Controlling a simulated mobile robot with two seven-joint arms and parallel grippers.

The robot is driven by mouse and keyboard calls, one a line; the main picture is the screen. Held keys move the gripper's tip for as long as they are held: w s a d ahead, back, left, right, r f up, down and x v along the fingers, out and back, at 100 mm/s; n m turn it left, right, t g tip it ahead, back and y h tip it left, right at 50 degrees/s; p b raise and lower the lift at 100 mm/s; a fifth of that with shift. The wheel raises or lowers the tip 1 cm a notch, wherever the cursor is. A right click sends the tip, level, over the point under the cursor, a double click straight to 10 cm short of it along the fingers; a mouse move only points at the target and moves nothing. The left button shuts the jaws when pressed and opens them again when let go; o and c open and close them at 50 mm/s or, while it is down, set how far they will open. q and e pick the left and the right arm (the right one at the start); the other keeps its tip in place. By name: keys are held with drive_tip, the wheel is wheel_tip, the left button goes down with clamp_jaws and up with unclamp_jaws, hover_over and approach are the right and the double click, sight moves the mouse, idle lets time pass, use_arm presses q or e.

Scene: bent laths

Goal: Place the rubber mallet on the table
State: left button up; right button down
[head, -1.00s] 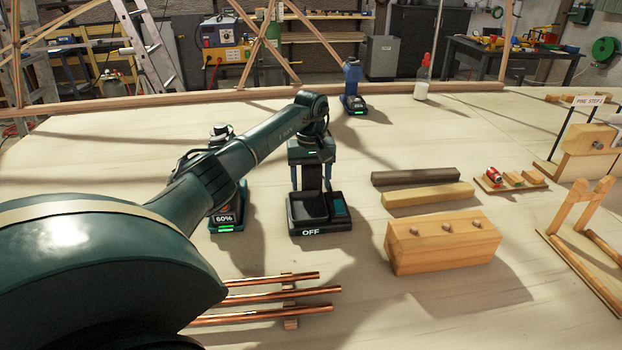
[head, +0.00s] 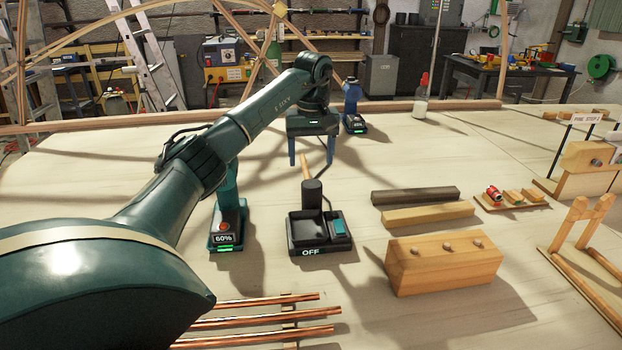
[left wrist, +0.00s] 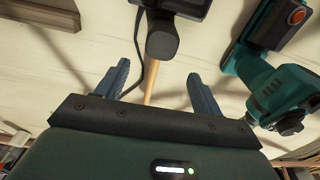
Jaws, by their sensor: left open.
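The rubber mallet has a dark cylindrical head (head: 312,193) and a pale wooden handle (head: 305,167). Its head is at the back part of a black tray-like device (head: 305,244) marked OFF, and the handle runs away behind it. Whether the head touches the device is hard to tell. In the left wrist view the mallet head (left wrist: 162,38) and handle (left wrist: 151,84) show beyond and between the fingers. My left gripper (head: 311,160) is open and empty above the handle, fingers pointing down; it also shows in the left wrist view (left wrist: 158,72). My right gripper is out of view.
A teal drill (head: 227,225) marked 60% stands left of the device. Copper rods (head: 265,318) lie in front. A drilled wooden block (head: 443,262) and two bars (head: 428,214) are to the right. A blue tool (head: 352,105) and bottle (head: 421,105) stand behind. The table (head: 345,285) is bare between.

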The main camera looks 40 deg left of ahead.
sight(313, 184)
use_arm(q)
drive_tip(key=s+d+t+y+p, duration=0.1)
drive_tip(key=s+d+t+y, duration=0.1)
drive_tip(key=s+d+y, duration=0.15)
drive_tip(key=shift+h, duration=0.45)
drive_tip(key=x, duration=0.4)
drive_tip(key=w+x, duration=0.1)
drive_tip(key=x, duration=0.1)
drive_tip(key=shift+f, duration=0.2)
drive_tip(key=shift+w+a+p+x, duration=0.15)
drive_tip(key=shift+p+x, duration=0.15)
drive_tip(key=shift+x, duration=1.05)
drive_tip(key=shift+w+a+p+x, duration=0.15)
drive_tip(key=shift+p+x, duration=0.1)
drive_tip(key=shift+x, duration=1.1)
drive_tip(key=shift+r, duration=0.2)
drive_tip(key=shift+c, duration=0.2)
drive_tip(key=c, duration=1.3)
wheel_tip(313, 184, up, 10)
drive_tip(key=shift+f+b, duration=0.1)
drive_tip(key=shift+b, duration=0.2)
